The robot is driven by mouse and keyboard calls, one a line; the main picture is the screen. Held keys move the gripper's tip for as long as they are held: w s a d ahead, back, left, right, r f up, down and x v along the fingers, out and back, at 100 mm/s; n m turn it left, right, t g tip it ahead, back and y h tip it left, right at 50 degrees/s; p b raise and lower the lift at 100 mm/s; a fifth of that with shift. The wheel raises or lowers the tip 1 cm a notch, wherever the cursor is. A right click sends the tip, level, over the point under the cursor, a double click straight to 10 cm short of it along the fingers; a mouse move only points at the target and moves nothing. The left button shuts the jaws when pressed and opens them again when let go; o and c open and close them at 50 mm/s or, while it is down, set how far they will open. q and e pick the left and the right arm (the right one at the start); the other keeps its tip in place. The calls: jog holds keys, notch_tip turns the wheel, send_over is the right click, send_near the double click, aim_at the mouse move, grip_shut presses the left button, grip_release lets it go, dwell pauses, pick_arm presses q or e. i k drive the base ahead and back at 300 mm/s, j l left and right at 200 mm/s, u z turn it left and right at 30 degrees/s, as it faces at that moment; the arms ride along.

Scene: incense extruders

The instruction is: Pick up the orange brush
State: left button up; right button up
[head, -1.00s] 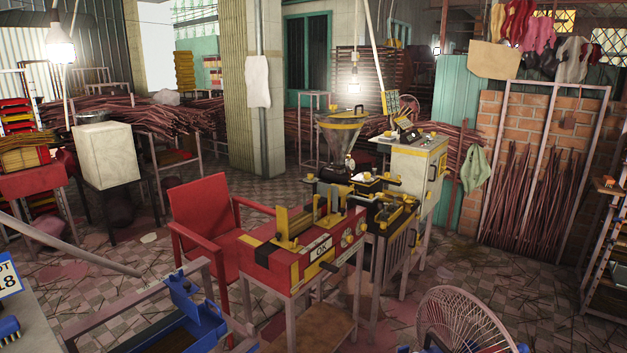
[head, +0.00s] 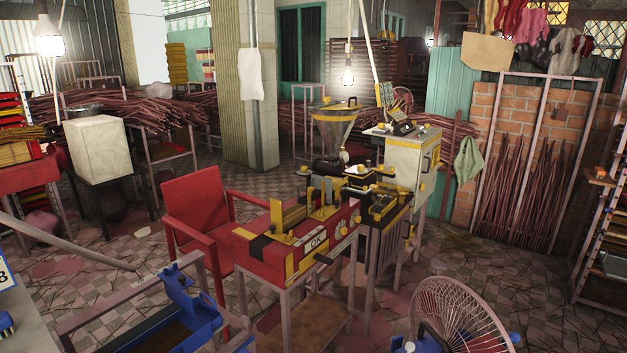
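I cannot make out the orange brush for certain in the head view. Neither of my grippers is in view.
A red and yellow extruder machine (head: 295,250) stands mid-floor, with a red chair (head: 197,205) to its left. A fan (head: 458,318) is at the front right. The shelf rack (head: 598,245) stands at the right edge. Tiled floor (head: 510,280) lies open between fan and rack.

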aim_at(598, 171)
jog(key=z, duration=1.55)
